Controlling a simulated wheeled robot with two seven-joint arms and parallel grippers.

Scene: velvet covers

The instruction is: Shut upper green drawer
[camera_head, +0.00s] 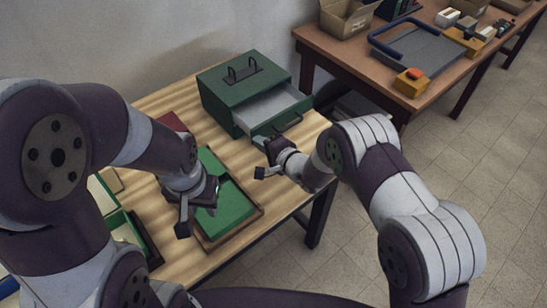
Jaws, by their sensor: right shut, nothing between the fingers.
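A green metal box (231,89) with a black handle on top stands at the back of the wooden table. Its grey-lined drawer (272,107) is pulled out toward the front right. The drawer's green front has a dark handle (289,124). My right gripper (263,172) is shut and empty, just in front of the drawer front's lower left part; I cannot tell whether it touches. My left gripper (197,221) appears open and empty, above a green tray on the table. No second drawer can be made out.
The green tray (233,206) with a brown rim lies at the table's front. Green boxes (124,228) stand at the left, partly hidden by my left arm. A second table (349,56) with cartons and a blue-handled tray stands back right. Tiled floor lies between.

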